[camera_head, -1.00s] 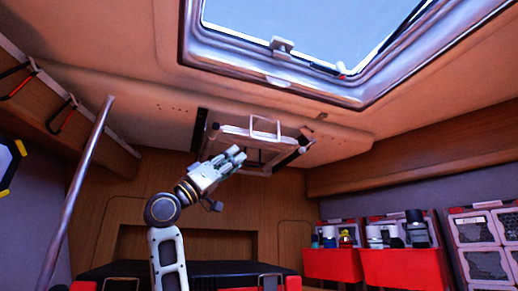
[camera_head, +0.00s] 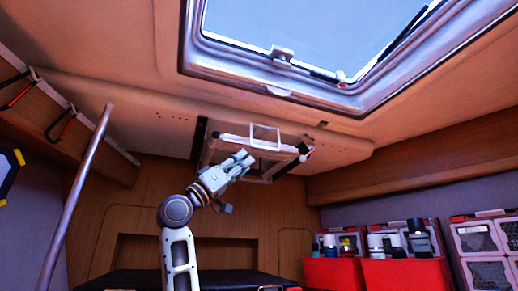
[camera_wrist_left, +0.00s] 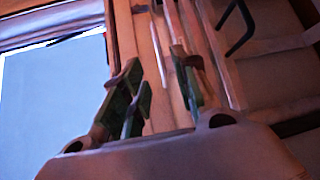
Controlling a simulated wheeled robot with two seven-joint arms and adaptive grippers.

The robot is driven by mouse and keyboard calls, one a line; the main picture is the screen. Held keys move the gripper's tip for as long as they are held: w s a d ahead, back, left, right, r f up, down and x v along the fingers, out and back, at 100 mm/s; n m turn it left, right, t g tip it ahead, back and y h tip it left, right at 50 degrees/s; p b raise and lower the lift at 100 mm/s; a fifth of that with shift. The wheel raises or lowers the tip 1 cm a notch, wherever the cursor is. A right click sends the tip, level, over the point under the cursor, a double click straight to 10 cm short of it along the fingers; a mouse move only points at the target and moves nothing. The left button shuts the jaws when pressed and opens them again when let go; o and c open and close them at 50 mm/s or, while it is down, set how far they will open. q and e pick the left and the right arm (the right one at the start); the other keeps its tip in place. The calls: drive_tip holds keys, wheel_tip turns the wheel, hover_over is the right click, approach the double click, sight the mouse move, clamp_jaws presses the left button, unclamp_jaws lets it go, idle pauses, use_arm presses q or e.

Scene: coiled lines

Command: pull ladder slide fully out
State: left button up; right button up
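The ladder slide (camera_head: 232,142) is a pale frame under the ceiling, above the back wall. A thin pale loop handle (camera_head: 265,126) stands at its front bar. My left gripper (camera_head: 246,161) is just below and in front of the frame's left half in the head view. In the left wrist view the two dark green fingers of this gripper (camera_wrist_left: 158,92) stand apart, with pale bars (camera_wrist_left: 168,60) showing behind the gap. Nothing is clearly held, and I cannot tell whether a finger touches the frame. My right gripper is in no view.
A skylight (camera_head: 310,35) with a metal rim fills the upper right. A slanted grey pole (camera_head: 78,195) stands at the left. Red bins (camera_head: 400,275) with bottles and clear drawers (camera_head: 487,270) stand at the lower right. The space under the frame's right half looks clear.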

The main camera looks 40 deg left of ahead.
sight(262, 148)
use_arm(q)
drive_tip(key=p+x, duration=0.3)
drive_tip(key=x, duration=0.5)
drive_tip(key=shift+w+d+r, duration=0.1)
drive_tip(key=shift+w+r, duration=0.05)
drive_tip(key=shift+r, duration=0.05)
drive_tip(key=shift+w+d+r, duration=0.1)
drive_tip(key=shift+w+r, duration=0.45)
drive_tip(key=shift+w, duration=0.05)
drive_tip(key=shift+d, duration=0.1)
clamp_jaws()
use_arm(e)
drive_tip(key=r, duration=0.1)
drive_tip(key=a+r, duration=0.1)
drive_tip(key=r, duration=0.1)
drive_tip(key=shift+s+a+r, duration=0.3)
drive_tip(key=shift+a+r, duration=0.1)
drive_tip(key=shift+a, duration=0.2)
